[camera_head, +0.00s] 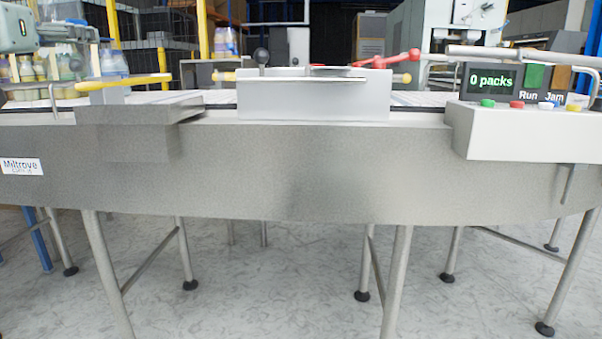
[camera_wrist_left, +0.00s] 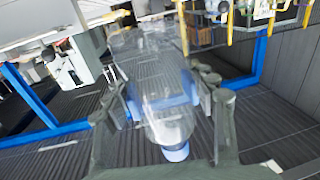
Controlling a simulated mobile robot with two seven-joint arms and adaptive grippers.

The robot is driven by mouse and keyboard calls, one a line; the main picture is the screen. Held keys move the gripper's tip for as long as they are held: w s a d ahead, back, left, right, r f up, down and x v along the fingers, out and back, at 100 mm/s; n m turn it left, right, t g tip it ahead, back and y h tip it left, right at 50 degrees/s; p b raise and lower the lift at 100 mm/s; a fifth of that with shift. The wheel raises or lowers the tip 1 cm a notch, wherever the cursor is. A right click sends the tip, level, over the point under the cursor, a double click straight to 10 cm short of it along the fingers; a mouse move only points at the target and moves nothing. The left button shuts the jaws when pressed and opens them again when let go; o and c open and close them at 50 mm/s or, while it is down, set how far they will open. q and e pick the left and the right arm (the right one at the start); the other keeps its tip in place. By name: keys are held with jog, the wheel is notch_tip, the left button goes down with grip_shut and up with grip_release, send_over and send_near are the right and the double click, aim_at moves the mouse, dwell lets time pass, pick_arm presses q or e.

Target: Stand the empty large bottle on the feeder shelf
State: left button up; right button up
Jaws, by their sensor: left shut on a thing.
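A large clear, empty-looking bottle (camera_wrist_left: 150,65) with a blue band and a blue cap (camera_wrist_left: 176,153) is in the left wrist view. My left gripper (camera_wrist_left: 163,88) is shut on it, with one finger on each side of the blue band. The cap end points toward the bottom of that view. In the head view, the gripper and its bottle are hard to make out at the upper left edge. A grey ledge (camera_head: 140,114) sticks out from the front left of the machine; I cannot tell for sure that it is the feeder shelf. My right gripper is not seen.
Several filled bottles (camera_head: 45,68) stand at the far left. A yellow bar (camera_head: 125,82) runs above the ledge. A pale box-like housing (camera_head: 314,98) and a control panel (camera_head: 490,138) reading "0 packs" are on the machine. A blue frame (camera_wrist_left: 45,133) shows in the left wrist view.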

pick_arm(q)
jog(key=w+d+f+m+h, duration=0.1)
jog(key=w+d+f+h, duration=0.15)
jog(key=d+f, duration=0.75)
jog(key=w+d+f+m+h, duration=0.1)
jog(key=w+d+f, duration=0.2)
jog(key=f, duration=1.3)
jog(key=s+d+f+y, duration=0.1)
jog(key=s+d+f, duration=0.1)
jog(key=s+f, duration=0.6)
jog(key=s+d+f+n+y, duration=0.1)
jog(key=s+d+f, duration=0.2)
jog(key=s+f, duration=0.5)
notch_tip(320, 180, down, 5)
jog(key=shift+s+r, duration=0.15)
jog(key=shift+s, duration=0.1)
jog(key=shift+d, duration=0.15)
